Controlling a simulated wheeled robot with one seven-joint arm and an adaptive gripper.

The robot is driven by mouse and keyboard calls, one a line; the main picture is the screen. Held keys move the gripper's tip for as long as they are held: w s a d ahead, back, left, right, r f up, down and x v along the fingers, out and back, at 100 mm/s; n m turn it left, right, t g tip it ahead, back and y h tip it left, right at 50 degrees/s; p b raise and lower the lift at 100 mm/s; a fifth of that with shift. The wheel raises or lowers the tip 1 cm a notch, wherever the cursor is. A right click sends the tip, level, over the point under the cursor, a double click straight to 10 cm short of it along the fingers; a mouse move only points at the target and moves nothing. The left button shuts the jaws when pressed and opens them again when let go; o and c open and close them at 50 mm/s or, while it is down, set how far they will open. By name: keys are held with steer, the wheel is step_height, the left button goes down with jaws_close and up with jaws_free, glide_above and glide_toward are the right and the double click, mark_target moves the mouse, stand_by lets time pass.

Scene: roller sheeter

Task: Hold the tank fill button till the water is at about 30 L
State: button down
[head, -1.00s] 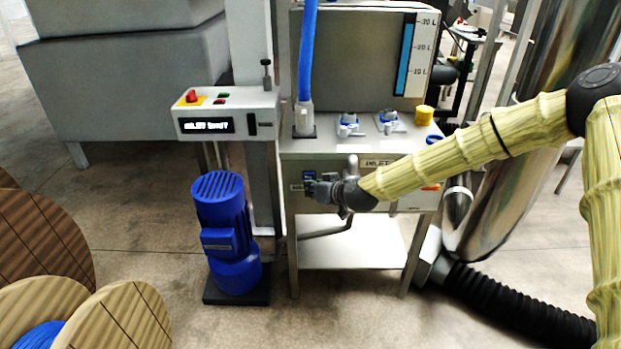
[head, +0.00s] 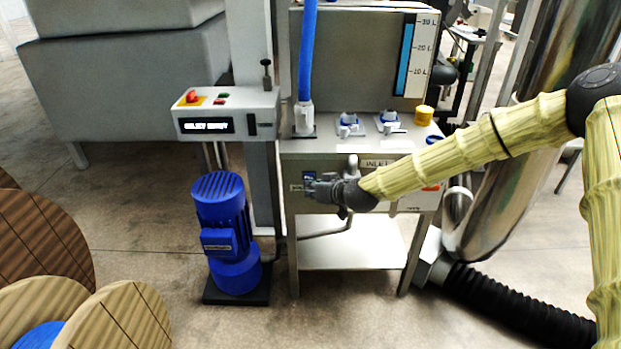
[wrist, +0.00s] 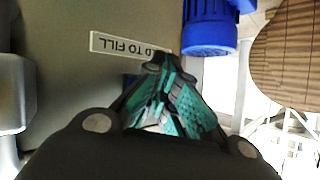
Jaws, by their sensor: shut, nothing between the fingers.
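The grey tank (head: 345,60) stands on a metal cabinet and has a level gauge (head: 404,65) with marks for 10, 20 and 30 L. In the wrist view the fingertips (wrist: 166,66) are against or very near the panel beside a "…D TO FILL" label (wrist: 130,46). The fingers hide the button; contact cannot be told.
A control box (head: 227,115) with a red knob and lit display stands left of the tank. A blue pump (head: 225,235) sits on the floor below it. Valves (head: 350,124) and a yellow cap (head: 424,115) are on the cabinet top. Wooden reels (head: 120,315) stand at lower left.

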steer(key=shift+w, duration=0.15)
steer(key=shift+w, duration=0.25)
steer(key=shift+w, duration=0.5)
stand_by(1.0)
steer(key=shift+s, duration=0.9)
steer(key=s+p, duration=0.1)
steer(key=s, duration=0.4)
stand_by(0.6)
